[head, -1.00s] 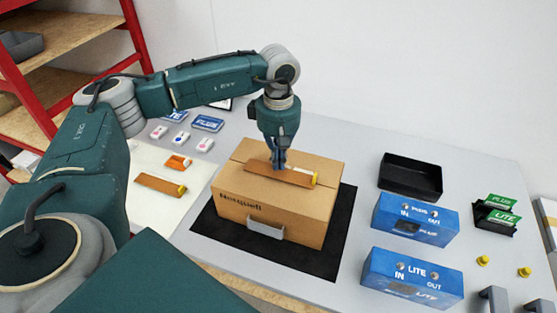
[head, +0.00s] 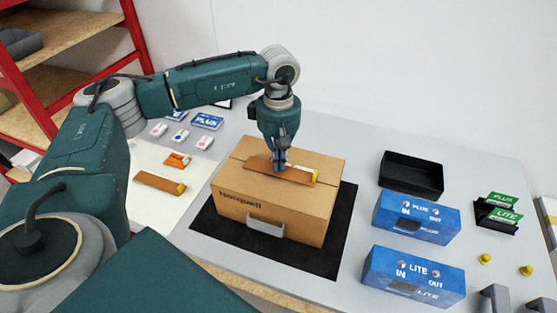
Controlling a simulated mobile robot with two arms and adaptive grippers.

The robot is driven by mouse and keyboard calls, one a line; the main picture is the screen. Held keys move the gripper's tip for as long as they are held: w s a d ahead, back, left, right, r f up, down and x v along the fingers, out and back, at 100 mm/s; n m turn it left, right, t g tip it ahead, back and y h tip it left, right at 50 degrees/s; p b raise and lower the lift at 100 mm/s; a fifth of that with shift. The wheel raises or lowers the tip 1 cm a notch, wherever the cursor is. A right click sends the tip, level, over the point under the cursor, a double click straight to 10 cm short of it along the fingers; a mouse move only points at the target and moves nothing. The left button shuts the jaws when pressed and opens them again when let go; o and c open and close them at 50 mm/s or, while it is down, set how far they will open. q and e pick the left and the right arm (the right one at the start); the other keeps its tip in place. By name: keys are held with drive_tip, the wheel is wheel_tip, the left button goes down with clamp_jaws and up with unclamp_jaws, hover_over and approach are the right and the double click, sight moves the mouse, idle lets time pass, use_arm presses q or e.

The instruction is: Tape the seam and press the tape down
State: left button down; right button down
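A closed cardboard box (head: 290,209) stands on a black mat (head: 212,235) in the middle of the table. A brown tape strip (head: 300,176) with a yellow end lies along the top of the box. My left gripper (head: 279,168) points straight down with its fingertips at the strip. The fingers look close together, but I cannot tell whether they grip the strip or only touch it. A second brown strip (head: 157,184) with a yellow end lies on the white sheet at the left. My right gripper is not in view.
Blue units marked PLUS (head: 416,217) and LITE (head: 412,279) stand at the right. A black tray (head: 411,176) is behind them. Green cards (head: 503,206) and yellow buttons (head: 485,259) are farther right. An orange piece (head: 177,160) and small coloured parts lie at the left.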

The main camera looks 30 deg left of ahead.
use_arm(q)
drive_tip(key=shift+f+b, duration=0.3)
drive_tip(key=shift+f, duration=0.15)
drive_tip(key=shift+r, duration=0.15)
idle(0.5)
drive_tip(key=shift+r+p, duration=1.85)
drive_tip(key=shift+r, duration=1.05)
